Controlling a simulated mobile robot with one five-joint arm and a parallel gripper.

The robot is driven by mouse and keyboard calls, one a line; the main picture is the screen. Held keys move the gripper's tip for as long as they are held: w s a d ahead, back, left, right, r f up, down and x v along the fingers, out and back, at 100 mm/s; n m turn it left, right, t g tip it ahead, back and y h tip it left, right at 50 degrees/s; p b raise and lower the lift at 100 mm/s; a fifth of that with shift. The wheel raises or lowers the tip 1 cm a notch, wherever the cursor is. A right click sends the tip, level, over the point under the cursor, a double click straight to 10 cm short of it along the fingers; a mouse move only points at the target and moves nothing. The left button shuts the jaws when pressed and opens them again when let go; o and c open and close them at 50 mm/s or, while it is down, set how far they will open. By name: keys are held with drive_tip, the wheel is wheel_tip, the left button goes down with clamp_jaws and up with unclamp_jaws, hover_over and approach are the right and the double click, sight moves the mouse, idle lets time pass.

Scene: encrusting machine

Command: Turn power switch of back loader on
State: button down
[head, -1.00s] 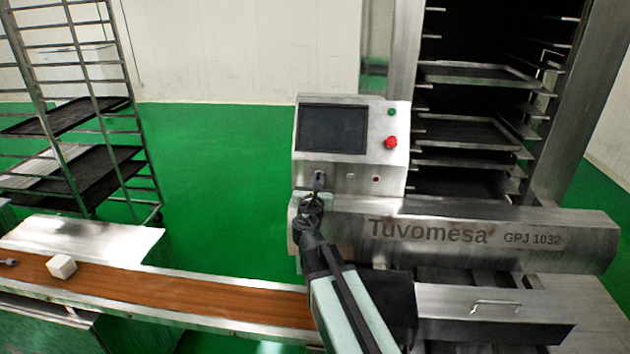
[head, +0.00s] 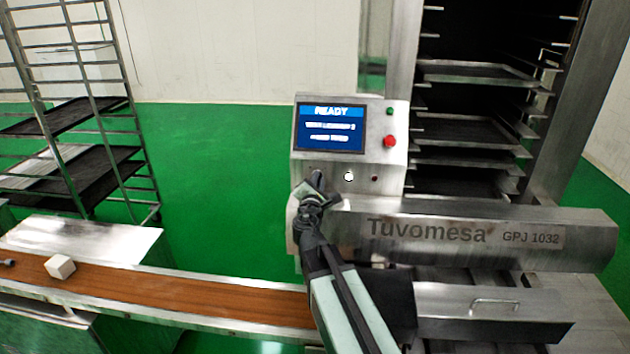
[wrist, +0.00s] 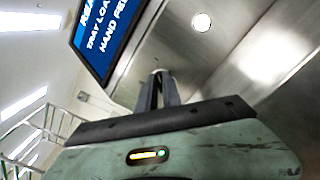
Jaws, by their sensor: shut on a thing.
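The control panel (head: 383,169) of the back loader stands at the centre, above the bar marked Tuvomesa GPJ 1032. Its screen (head: 331,128) is lit blue and reads READY; it also shows in the wrist view (wrist: 105,30). A small lamp (head: 348,176) below the screen glows white, also seen in the wrist view (wrist: 201,22). My gripper (head: 317,182) is at the lower left of the panel, below the screen. In the wrist view its fingers (wrist: 157,80) are closed together against the panel, on the power switch (wrist: 158,72), which they mostly hide.
A red button (head: 390,142) and a green button (head: 390,111) sit right of the screen. A conveyor (head: 190,300) with a white block (head: 60,267) runs at lower left. A tray rack (head: 75,120) stands at far left. Loader shelves (head: 475,72) rise at right.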

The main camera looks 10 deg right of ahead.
drive_tip(key=shift+a, duration=0.1)
idle(0.5)
drive_tip(key=c, duration=1.5)
unclamp_jaws()
drive_tip(key=shift+w+f, duration=0.1)
drive_tip(key=shift+w, duration=0.05)
